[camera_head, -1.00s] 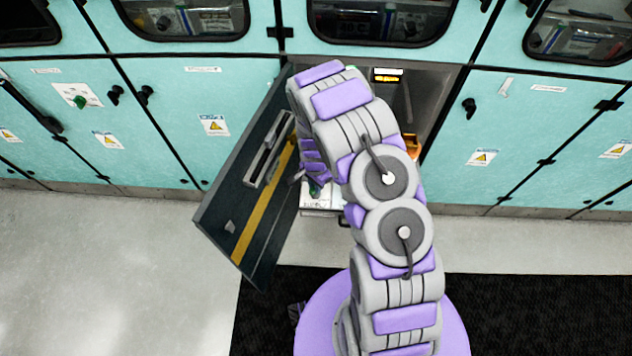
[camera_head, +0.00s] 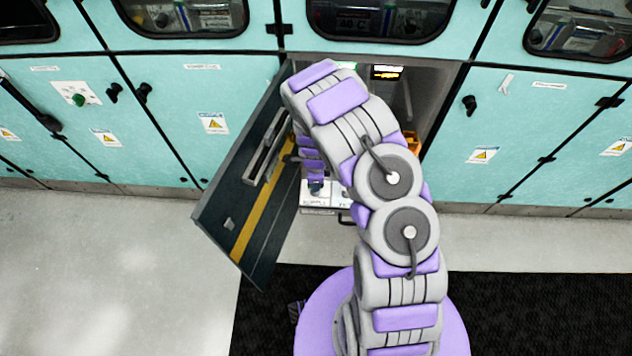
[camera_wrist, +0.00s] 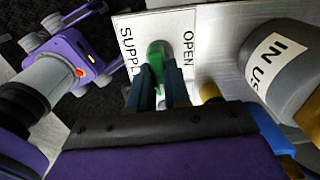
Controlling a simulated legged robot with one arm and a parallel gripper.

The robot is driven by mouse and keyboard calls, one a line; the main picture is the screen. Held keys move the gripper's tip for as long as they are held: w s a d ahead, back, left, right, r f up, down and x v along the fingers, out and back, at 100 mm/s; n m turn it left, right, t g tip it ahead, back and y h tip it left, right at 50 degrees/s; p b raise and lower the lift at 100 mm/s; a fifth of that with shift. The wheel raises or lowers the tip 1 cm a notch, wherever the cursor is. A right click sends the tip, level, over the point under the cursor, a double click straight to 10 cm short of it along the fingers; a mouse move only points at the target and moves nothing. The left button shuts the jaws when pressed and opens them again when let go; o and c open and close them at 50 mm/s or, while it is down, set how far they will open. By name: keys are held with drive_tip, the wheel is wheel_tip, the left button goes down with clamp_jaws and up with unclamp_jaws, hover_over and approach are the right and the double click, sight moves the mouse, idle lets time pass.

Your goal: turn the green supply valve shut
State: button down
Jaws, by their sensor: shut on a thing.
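The green supply valve (camera_wrist: 157,55) shows in the wrist view, in front of a white plate (camera_wrist: 182,24) marked "SUPPLY" and "OPEN". My gripper (camera_wrist: 159,75) has its two dark fingers on either side of the green handle and is shut on it. In the head view my gripper (camera_head: 316,186) is small, at the end of my arm, just above a white labelled box top (camera_head: 318,201) inside the open cabinet. The valve is hidden there by my gripper and arm.
A dark cabinet door (camera_head: 250,185) with a yellow stripe stands open to the left of my arm. In the wrist view a grey cylinder (camera_wrist: 288,62) with an "IN US" label is close on the right. Teal cabinets (camera_head: 530,120) line the back.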

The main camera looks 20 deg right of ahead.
drive_tip(key=shift+w+m, duration=0.15)
drive_tip(key=shift+m, duration=0.35)
drive_tip(key=c, duration=1.1)
unclamp_jaws()
drive_tip(key=shift+a, duration=0.15)
drive_tip(key=shift+r, duration=0.6)
wheel_tip(320, 180, up, 16)
drive_tip(key=shift+r+p, duration=0.1)
drive_tip(key=shift+p, duration=1.05)
